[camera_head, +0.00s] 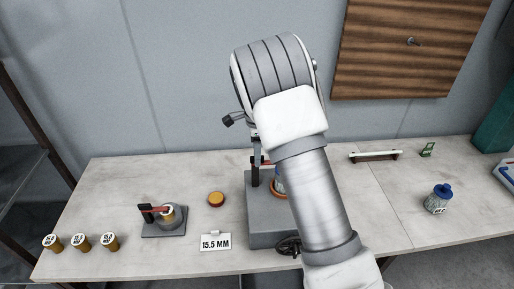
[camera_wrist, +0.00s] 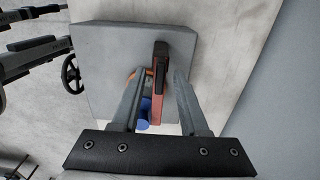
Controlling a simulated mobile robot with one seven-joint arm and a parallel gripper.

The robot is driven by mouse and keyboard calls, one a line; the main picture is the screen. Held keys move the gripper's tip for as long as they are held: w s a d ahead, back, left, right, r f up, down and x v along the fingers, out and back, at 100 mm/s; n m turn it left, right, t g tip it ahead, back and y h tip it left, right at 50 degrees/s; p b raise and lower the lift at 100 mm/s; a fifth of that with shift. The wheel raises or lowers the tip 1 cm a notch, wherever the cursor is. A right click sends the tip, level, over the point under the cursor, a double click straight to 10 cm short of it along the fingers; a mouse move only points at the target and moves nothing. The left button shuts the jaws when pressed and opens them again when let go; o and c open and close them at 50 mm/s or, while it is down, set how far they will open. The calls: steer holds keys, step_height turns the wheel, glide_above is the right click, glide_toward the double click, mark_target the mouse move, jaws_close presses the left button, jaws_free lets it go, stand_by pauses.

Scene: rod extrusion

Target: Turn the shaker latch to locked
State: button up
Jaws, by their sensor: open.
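The shaker is a grey block (camera_head: 262,227) in the middle of the bench, partly hidden behind my arm. Its latch, a red bar with a black end, shows in the head view (camera_head: 264,162) and in the wrist view (camera_wrist: 160,68). A blue-and-white jar (camera_head: 279,181) sits in an orange ring on the block; its blue part shows beside the latch in the wrist view (camera_wrist: 145,109). My gripper (camera_wrist: 166,76) is open, with one finger on each side of the latch bar. I cannot tell whether either finger touches it.
A small fixture (camera_head: 163,229) with its own red handle stands left, near several brass cylinders (camera_head: 81,242). An orange-topped puck (camera_head: 216,199) and a 15.5 MM sign (camera_head: 216,242) lie nearby. A blue-lidded jar (camera_head: 437,200) stands right. The right bench has free room.

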step_height(320, 180, up, 17)
steer(key=shift+r, duration=0.2)
stand_by(0.3)
steer(key=s+d+r+n+t+y, duration=0.1)
steer(key=s+d+r+n, duration=0.25)
steer(key=s, duration=0.45)
steer(key=s+d+r+n+t, duration=0.1)
steer(key=s+d+r+n, duration=0.2)
steer(key=s+r+n, duration=0.35)
steer(key=s+f+n+t, duration=0.1)
steer(key=s+f+n, duration=0.2)
steer(key=s, duration=0.6)
steer(key=s+d+f+n+t+h, duration=0.1)
steer(key=s+f+n+t, duration=0.1)
steer(key=s+n, duration=0.3)
steer(key=s+f, duration=0.1)
steer(key=s, duration=0.3)
steer(key=shift+s+d+t, duration=0.15)
steer(key=shift+s+t, duration=0.05)
steer(key=shift+t, duration=0.1)
